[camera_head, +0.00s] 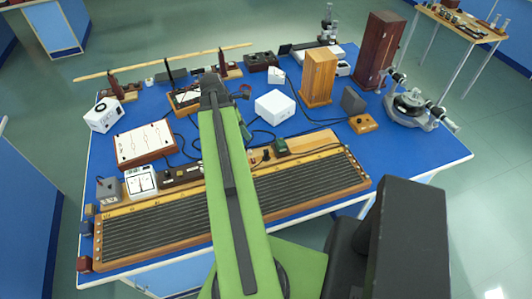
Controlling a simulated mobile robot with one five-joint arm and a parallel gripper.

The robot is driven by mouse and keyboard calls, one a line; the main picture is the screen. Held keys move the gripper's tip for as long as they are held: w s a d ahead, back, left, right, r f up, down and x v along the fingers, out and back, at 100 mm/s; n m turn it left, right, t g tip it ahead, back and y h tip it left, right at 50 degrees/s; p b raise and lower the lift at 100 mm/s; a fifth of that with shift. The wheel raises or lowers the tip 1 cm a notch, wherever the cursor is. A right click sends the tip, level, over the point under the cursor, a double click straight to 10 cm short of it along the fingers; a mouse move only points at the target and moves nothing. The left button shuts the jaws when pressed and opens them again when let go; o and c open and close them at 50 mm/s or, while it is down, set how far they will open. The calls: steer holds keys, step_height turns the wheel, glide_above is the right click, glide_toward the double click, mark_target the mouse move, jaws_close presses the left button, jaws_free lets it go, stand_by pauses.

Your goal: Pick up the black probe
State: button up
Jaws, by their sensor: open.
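My green arm reaches up from the bottom middle over the blue bench (350,150). My gripper (213,90) is the dark end of the arm, above the back half of the bench. It is open, and its fingers are hard to make out at this size. I cannot pick out the black probe for certain. Small black pieces (266,155) stand on the wooden strip just right of my arm, but they are too small to name. My arm hides part of the bench behind it.
A long ribbed wooden board (310,180) lies along the front edge. A white box (275,107), a wooden case (319,76), a dark red cabinet (378,50) and a round instrument (410,103) stand to the right. A white panel (145,143) lies left. Black cables cross the middle.

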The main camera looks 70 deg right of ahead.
steer(key=s+d, duration=0.1)
steer(key=s, duration=0.2)
steer(key=b, duration=1.2)
glide_toward(266, 151)
steer(key=x, duration=0.5)
steer(key=shift+s+d, duration=0.15)
steer(key=shift+s, duration=0.1)
steer(key=b+x, duration=0.2)
steer(key=x, duration=0.1)
steer(key=b+x, duration=0.1)
steer(key=b, duration=0.1)
steer(key=shift+w+a+f, duration=0.2)
steer(key=shift+w+f, duration=0.05)
steer(key=shift+f, duration=0.25)
steer(key=shift+s+d+f+b, duration=0.15)
steer(key=shift+f+b, duration=0.15)
steer(key=shift+b, duration=0.1)
steer(key=shift+r, duration=0.2)
jaws_close()
